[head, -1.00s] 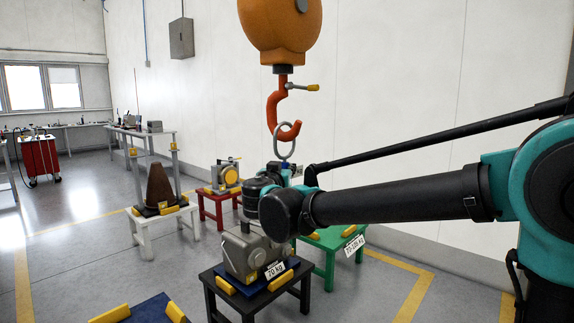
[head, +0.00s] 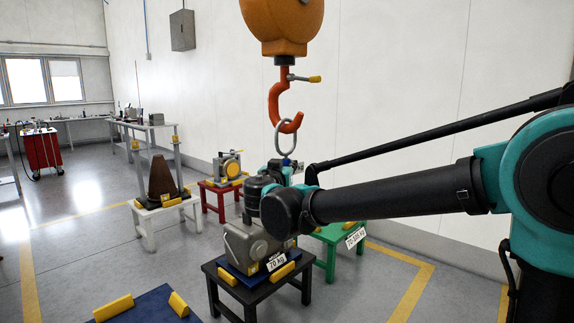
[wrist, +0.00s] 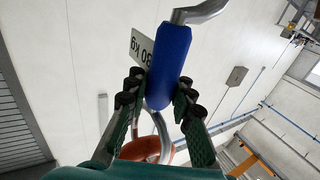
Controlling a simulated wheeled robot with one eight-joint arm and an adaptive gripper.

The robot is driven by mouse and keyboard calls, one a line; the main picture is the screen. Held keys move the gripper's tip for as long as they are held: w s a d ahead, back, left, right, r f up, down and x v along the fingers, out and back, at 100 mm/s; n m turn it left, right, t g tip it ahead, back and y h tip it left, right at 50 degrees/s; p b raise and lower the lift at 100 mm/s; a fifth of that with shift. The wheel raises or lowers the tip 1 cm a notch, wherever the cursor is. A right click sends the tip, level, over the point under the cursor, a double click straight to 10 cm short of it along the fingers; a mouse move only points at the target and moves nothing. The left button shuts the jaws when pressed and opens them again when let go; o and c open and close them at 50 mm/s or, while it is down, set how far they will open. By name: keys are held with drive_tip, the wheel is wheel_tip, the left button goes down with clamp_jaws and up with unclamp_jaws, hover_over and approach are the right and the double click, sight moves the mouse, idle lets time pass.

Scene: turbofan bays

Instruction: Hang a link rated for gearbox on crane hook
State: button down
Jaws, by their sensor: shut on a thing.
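My gripper (wrist: 159,92) is shut on the blue body of a link (wrist: 172,58), between its two fingers in the wrist view. A grey metal hook end shows at the top. The link's steel ring (head: 285,137) overlaps the lower curve of the red crane hook (head: 274,105) in the head view; the hook also shows in the wrist view (wrist: 140,149). I cannot tell whether the ring is threaded on it. The grey gearbox-like unit (head: 240,243) bears a 70 kg tag.
The unit stands on a black table (head: 236,292). A green table (head: 331,236) with a weight tag is behind my arm. A red stool (head: 221,186), a white stool (head: 165,208) with a brown cone, and a blue surface (head: 150,308) stand left.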

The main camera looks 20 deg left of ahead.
drive_tip(key=shift+f, duration=0.2)
drive_tip(key=c, duration=1.2)
unclamp_jaws()
drive_tip(key=s+d, duration=0.1)
drive_tip(key=s, duration=1.1)
drive_tip(key=w+d+f+g+h, duration=0.2)
drive_tip(key=w+d+f+g, duration=0.1)
drive_tip(key=d+f, duration=0.55)
drive_tip(key=w+d+f+m+g+h, duration=0.1)
drive_tip(key=w+d+f+g+h, duration=0.3)
drive_tip(key=d, duration=0.8)
drive_tip(key=w+d+f+g, duration=0.1)
drive_tip(key=d+f, duration=0.7)
drive_tip(key=d, duration=0.2)
drive_tip(key=s+d+f+g, duration=0.4)
drive_tip(key=s+d+f, duration=0.2)
drive_tip(key=d+f, duration=0.5)
drive_tip(key=s+d+f+y, duration=0.1)
drive_tip(key=s+d+f, duration=0.1)
drive_tip(key=s, duration=0.1)
drive_tip(key=s+d+f+g+y, duration=0.1)
drive_tip(key=s+f, duration=0.2)
drive_tip(key=s, duration=0.1)
drive_tip(key=s+d+f+g+y, duration=0.1)
drive_tip(key=s+d+f+y, duration=0.1)
drive_tip(key=s+f, duration=0.1)
drive_tip(key=shift+s+d, duration=0.15)
drive_tip(key=shift+d, duration=0.15)
